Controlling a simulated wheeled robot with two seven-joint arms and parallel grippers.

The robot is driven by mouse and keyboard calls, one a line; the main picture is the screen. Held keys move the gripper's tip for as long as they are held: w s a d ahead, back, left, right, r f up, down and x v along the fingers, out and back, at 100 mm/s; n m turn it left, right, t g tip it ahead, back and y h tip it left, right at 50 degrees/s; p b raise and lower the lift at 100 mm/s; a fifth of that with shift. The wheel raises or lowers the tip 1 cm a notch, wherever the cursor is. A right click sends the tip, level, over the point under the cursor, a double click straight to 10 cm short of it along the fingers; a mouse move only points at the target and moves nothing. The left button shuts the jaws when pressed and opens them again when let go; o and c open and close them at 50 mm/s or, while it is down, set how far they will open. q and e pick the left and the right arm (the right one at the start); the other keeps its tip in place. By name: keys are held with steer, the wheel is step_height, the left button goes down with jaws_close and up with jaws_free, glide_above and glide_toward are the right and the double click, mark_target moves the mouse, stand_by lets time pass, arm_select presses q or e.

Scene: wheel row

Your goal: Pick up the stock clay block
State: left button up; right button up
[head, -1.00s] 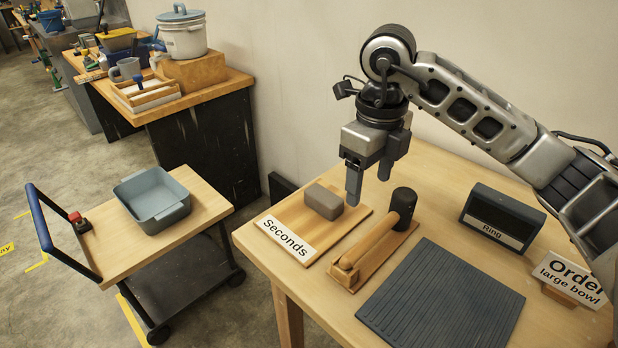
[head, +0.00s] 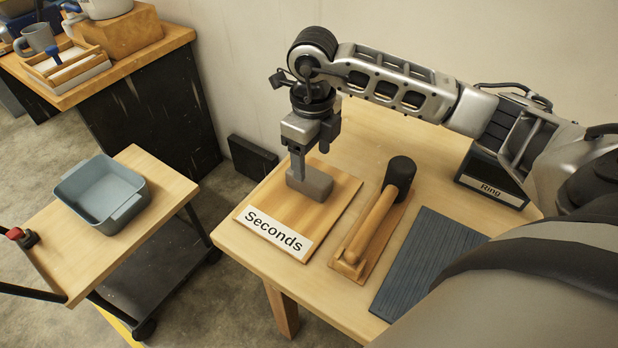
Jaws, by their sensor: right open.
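A grey-brown clay block (head: 314,184) sits on the wooden board (head: 337,205) that bears the "Seconds" label. My right gripper (head: 311,165) points down right at the block, with its jaws apart. The near finger overlaps the block's left part in the picture. The far finger is partly hidden, and I cannot tell whether either finger touches the block. My left gripper is not in view.
A dark-headed mallet (head: 378,216) lies on a wooden rest right of the board. A cart (head: 160,187) with a blue-grey tub (head: 100,190) stands left of the table.

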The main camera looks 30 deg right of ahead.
mark_target(309, 173)
steer(key=shift+w+a+f+p, duration=0.15)
steer(key=shift+f+p, duration=0.1)
steer(key=shift+f, duration=1.2)
steer(key=shift+s+a+f+p, duration=0.15)
steer(key=shift+f+p, duration=0.1)
steer(key=shift+f, duration=1.15)
steer(key=shift+w, duration=0.15)
steer(key=c, duration=1.3)
